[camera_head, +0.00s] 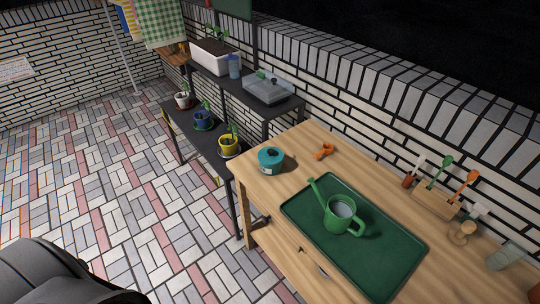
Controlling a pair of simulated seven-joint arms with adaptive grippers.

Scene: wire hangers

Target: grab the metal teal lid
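A small round teal metal piece (271,159) sits on the far left corner of the wooden table. It has a dark spot on its top and a small pale mark low on its side. From here I cannot tell whether it is a lid alone or a lidded tin. Nothing touches it. Neither of my grippers is in view.
A green tray (392,274) on the wooden table (300,140) holds a green watering can (341,214). An orange tool (324,151) lies behind. A wooden holder (435,203) with small hand tools stands right.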

